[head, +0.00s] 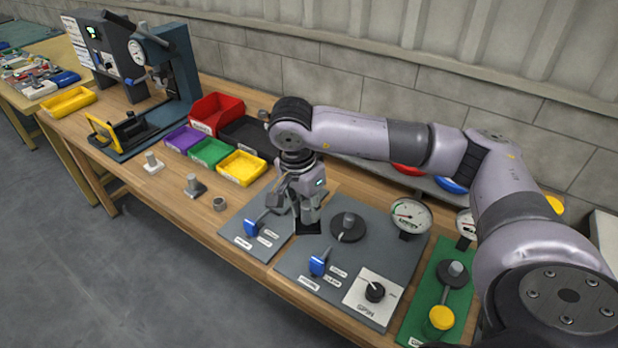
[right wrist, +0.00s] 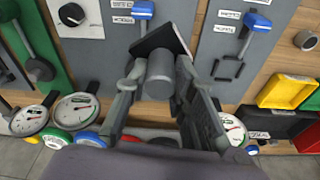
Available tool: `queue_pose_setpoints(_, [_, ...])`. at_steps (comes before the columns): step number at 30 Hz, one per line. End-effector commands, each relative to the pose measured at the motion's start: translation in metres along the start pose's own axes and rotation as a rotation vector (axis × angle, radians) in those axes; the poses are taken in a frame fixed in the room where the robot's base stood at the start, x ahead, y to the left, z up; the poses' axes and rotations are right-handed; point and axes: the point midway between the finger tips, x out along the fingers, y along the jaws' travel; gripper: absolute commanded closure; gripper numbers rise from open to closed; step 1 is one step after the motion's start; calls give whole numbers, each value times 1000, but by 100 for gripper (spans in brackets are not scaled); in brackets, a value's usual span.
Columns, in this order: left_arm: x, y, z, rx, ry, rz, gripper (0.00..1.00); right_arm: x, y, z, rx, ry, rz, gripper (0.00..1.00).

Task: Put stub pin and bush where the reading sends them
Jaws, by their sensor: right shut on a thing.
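My right gripper (head: 306,208) is shut on a grey stub pin with a dark square base (right wrist: 160,72). In the head view the base (head: 307,228) shows below the fingers, near the gap between two grey panels. I cannot tell whether it touches anything. A similar pin with a dark base (head: 194,186) and one with a pale base (head: 153,162) stand upright on the bench. A grey ring, likely the bush (head: 219,204), lies beside the left panel; it also shows in the right wrist view (right wrist: 305,40). My left gripper is not in view.
The left panel (head: 233,228) has a blue lever; the right panel (head: 300,262) has a lever, a round fixture (head: 348,226) and a dial (head: 374,292). Gauges (head: 410,215) stand behind. Purple, green and yellow bins (head: 241,168) stand left. A green board (head: 418,325) lies right.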

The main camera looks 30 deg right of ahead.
Motion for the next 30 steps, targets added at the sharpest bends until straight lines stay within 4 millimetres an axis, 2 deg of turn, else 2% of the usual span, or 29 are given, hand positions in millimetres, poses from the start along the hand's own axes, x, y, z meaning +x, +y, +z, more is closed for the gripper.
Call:
queue_pose_setpoints(4, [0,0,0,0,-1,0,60,30,25,32,-284,-2,-36,100])
queue_pose_setpoints(12, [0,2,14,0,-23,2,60,88,75,99,-900,-13,-129,100])
queue_pose_setpoints(18, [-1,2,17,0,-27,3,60,115,102,139,-1239,-20,-197,100])
queue_pose_setpoints(21, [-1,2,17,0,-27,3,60,120,106,148,-1313,-17,-216,100])
queue_pose_setpoints(26, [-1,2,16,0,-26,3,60,122,106,151,-1338,-16,-224,100])
queue_pose_setpoints(30, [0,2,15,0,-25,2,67,122,107,148,-1330,-15,-218,100])
